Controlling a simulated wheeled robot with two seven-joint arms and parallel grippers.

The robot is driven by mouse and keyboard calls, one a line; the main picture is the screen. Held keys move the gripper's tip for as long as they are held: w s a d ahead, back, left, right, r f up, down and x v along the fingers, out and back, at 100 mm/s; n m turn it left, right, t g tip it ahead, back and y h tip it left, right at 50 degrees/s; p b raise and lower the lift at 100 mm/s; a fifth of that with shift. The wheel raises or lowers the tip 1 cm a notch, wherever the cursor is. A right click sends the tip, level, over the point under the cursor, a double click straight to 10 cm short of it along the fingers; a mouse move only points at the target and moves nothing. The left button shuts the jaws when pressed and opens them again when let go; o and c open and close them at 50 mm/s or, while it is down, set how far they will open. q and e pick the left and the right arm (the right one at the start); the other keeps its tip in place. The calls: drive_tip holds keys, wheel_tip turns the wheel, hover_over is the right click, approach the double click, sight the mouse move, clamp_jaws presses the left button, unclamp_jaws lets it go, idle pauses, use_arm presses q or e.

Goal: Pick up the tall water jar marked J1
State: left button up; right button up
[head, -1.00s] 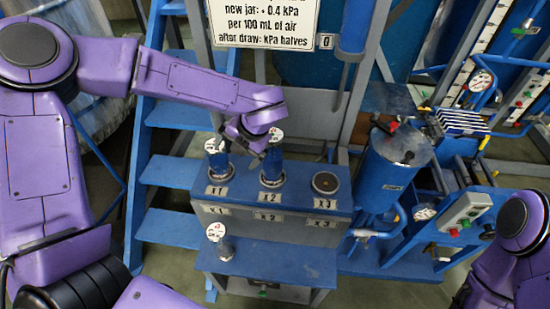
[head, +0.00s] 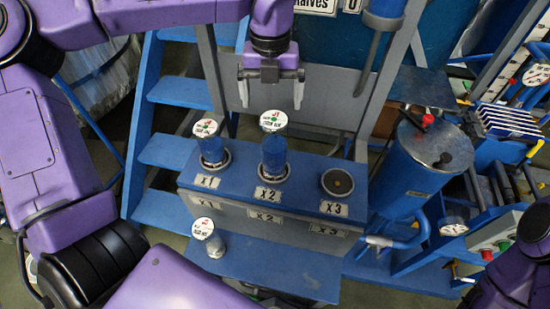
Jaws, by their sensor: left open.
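The tall water jar (head: 274,155) is blue with a round white lid tag bearing red and green marks; the tag seems to read J1. It stands upright in the slot marked x2 on the blue rack (head: 315,166). My left gripper (head: 271,98) is open and empty, fingers pointing down. In the picture it is just above the jar's tag, with one finger to each side, and not visibly touching it. How far it is from the jar in depth I cannot tell. My right gripper is out of view; only part of that arm shows at the lower right.
A shorter blue jar (head: 212,150) stands in slot x1. Slot x3 (head: 337,182) is empty. A small clear jar (head: 214,244) stands on the lower step. A large blue cylinder (head: 405,170) rises right of the rack, and blue stairs (head: 170,150) are on the left.

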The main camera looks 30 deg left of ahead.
sight(272, 118)
use_arm(q)
wheel_tip(272, 118, down, 5)
drive_tip(key=shift+w+f+p, duration=0.1)
drive_tip(key=shift+f+p, duration=0.1)
drive_tip(key=shift+p, duration=0.3)
drive_tip(key=f, duration=0.1)
drive_tip(key=f+p, duration=0.1)
drive_tip(key=f, duration=0.1)
drive_tip(key=f+p, duration=0.1)
drive_tip(key=f, duration=0.1)
drive_tip(key=shift+d, duration=0.3)
drive_tip(key=shift+f, duration=0.45)
drive_tip(key=c, duration=1.8)
drive_tip(key=shift+r, duration=0.1)
clamp_jaws()
drive_tip(key=shift+r, duration=0.1)
